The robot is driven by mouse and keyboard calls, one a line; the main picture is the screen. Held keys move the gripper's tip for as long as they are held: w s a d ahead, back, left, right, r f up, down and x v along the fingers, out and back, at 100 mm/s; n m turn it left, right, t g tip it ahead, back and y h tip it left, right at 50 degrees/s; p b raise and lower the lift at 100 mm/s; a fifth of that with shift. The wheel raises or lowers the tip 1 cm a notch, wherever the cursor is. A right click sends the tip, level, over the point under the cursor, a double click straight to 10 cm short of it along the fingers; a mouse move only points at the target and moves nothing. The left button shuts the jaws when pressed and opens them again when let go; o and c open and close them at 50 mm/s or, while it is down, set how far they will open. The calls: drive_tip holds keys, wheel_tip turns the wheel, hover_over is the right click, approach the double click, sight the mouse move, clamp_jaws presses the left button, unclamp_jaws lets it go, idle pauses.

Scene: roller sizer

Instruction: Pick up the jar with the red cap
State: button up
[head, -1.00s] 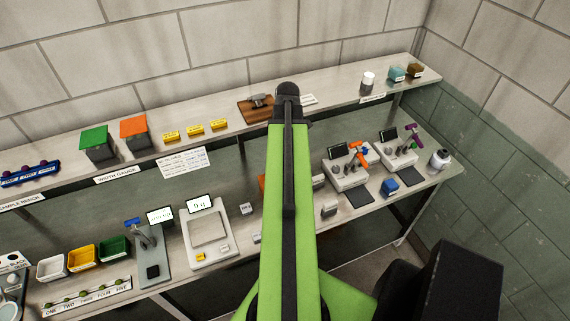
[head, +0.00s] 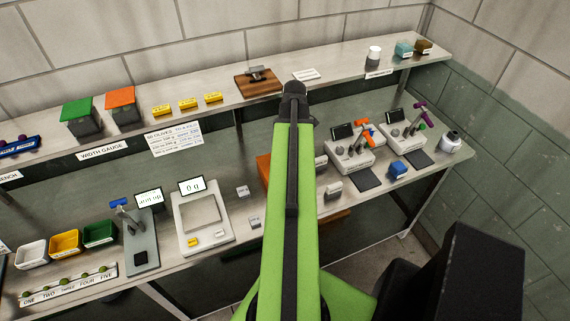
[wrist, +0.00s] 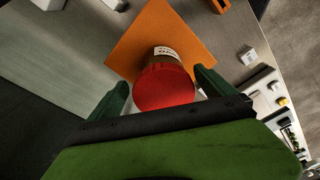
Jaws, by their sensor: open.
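The jar with the red cap (wrist: 165,86) shows in the wrist view, just beyond my gripper. Its round red lid faces the camera and a white label shows on its brownish side. It stands on an orange mat (wrist: 206,35). My gripper (wrist: 165,88) is open, with one dark green finger on each side of the jar's cap; I cannot tell whether either finger touches it. In the head view the jar and my gripper are hidden behind my green arm, and only part of the orange mat (head: 263,170) shows.
Small white blocks (head: 243,191) stand left of the mat. A scale (head: 203,217) stands farther left, and levered devices (head: 350,150) stand to the right. A raised shelf (head: 226,105) with boxes and yellow blocks runs along the wall behind.

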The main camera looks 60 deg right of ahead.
drive_tip(key=f+b, duration=0.1)
drive_tip(key=f, duration=0.1)
drive_tip(key=f+b, duration=0.3)
drive_tip(key=b, duration=0.1)
drive_tip(key=shift+w+a+f, duration=0.25)
drive_tip(key=shift+a+f, duration=0.05)
drive_tip(key=shift+f, duration=0.1)
drive_tip(key=shift+r, duration=0.2)
drive_tip(key=c, duration=1.8)
